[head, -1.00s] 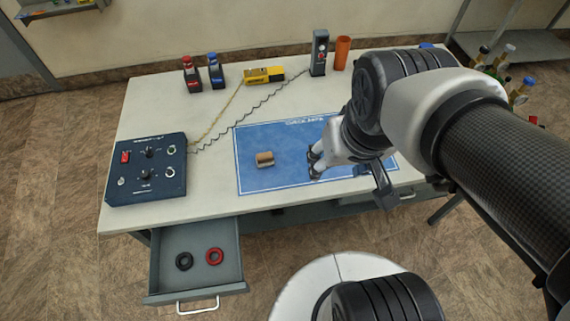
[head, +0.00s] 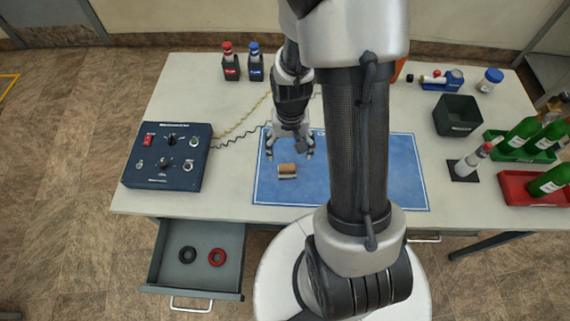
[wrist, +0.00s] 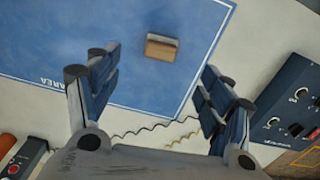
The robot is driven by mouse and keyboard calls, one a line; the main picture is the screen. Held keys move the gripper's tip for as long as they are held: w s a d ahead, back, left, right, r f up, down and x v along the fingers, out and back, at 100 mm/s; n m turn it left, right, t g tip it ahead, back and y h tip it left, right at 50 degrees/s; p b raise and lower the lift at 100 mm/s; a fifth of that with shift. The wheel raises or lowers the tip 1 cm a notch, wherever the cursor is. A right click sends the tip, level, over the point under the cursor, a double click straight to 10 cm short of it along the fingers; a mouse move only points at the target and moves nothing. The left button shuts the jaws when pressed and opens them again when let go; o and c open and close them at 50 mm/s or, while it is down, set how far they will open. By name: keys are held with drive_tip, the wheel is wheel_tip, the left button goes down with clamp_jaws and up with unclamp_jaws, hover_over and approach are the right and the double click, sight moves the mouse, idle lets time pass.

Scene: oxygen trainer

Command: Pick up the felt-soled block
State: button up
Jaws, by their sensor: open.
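The felt-soled block (head: 287,171), a small piece with a tan-brown face and a paler side, lies on the blue mat (head: 392,190) near its left edge. My gripper (head: 289,154) is open and empty, pointing down just behind the block in the head view, its fingers spread apart. In the wrist view the block (wrist: 162,47) shows beyond the open fingertips (wrist: 153,66), roughly between them and not touched. How high the gripper is above the mat is hard to tell.
A dark control box (head: 167,157) stands left of the mat, with wires running behind the gripper. Red and blue bottles (head: 231,66) stand at the back. An open drawer (head: 195,260) holds a black and a red ring. Bottle trays (head: 518,187) are on the right.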

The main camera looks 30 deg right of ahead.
sight(288, 169)
wheel_tip(288, 169, down, 8)
drive_tip(key=shift+w+r+b, duration=0.1)
drive_tip(key=shift+b, duration=0.95)
wheel_tip(288, 169, down, 5)
drive_tip(key=shift+w+a+f+b, duration=0.1)
drive_tip(key=shift+w+b, duration=0.05)
drive_tip(key=shift+b, duration=0.95)
drive_tip(key=c, duration=1.1)
drive_tip(key=shift+c, duration=0.2)
